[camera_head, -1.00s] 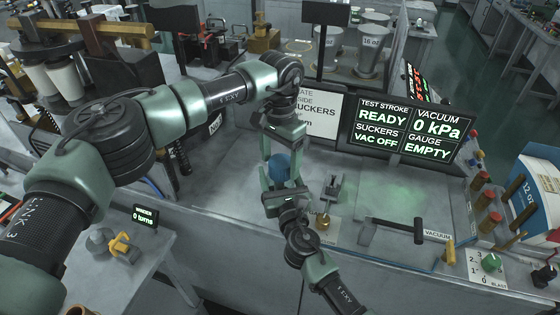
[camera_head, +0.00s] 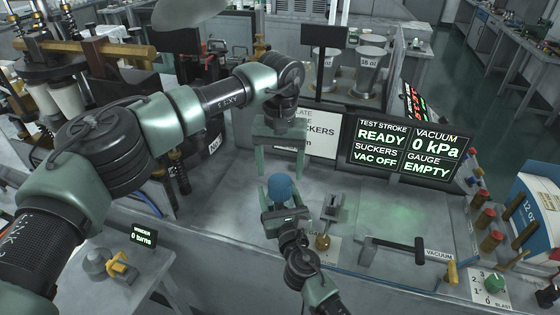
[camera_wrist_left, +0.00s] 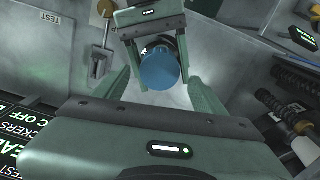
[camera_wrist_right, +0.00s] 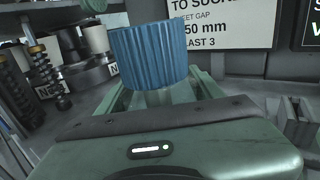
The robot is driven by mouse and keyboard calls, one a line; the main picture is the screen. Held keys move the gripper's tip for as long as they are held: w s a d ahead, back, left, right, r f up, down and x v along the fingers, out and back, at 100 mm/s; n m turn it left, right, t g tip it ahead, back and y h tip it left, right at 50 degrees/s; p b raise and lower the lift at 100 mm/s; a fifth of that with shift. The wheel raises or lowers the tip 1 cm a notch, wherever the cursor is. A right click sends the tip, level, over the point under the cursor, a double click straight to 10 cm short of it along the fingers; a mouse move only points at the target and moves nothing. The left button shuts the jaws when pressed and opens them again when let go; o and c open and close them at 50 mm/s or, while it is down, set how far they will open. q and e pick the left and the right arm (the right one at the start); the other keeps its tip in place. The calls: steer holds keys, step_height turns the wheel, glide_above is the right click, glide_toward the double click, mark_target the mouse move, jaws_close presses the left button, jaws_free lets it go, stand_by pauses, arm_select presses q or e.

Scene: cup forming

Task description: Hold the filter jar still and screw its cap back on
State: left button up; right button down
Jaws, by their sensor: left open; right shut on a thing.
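The blue ribbed cap (camera_head: 281,187) sits on top of the filter jar, upright; how tightly it is seated I cannot tell. In the right wrist view the cap (camera_wrist_right: 148,55) hides all but a short pale strip of the jar (camera_wrist_right: 158,97). My right gripper (camera_head: 283,204) is shut on the jar below the cap, with a finger on either side. My left gripper (camera_head: 281,165) is open above the cap, fingers pointing down and apart. In the left wrist view the cap (camera_wrist_left: 160,70) shows between the left fingers, clear of both.
A screen (camera_head: 402,150) reads READY, 0 kPa and EMPTY. A dark-handled lever (camera_head: 400,247) and a small metal fixture (camera_head: 333,208) stand to the right of the jar. A small display (camera_head: 144,236) at left reads 0 turns. The bench behind the lever is clear.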

arm_select(q)
steer(key=n, duration=0.7)
steer(key=shift+r, duration=0.15)
steer(key=n, duration=0.5)
steer(key=shift+r, duration=0.1)
steer(key=n, duration=0.4)
steer(key=shift+r+n, duration=0.1)
steer(key=shift+n, duration=0.2)
steer(key=n, duration=0.4)
steer(key=shift+r+n, duration=0.1)
steer(key=shift+n, duration=0.3)
steer(key=n, duration=0.4)
steer(key=shift+r, duration=0.1)
steer(key=n, duration=0.7)
steer(key=shift+r, duration=0.15)
steer(key=n, duration=0.4)
steer(key=shift+r+n, duration=0.1)
steer(key=shift+n, duration=0.3)
steer(key=n, duration=0.6)
steer(key=shift+r, duration=0.15)
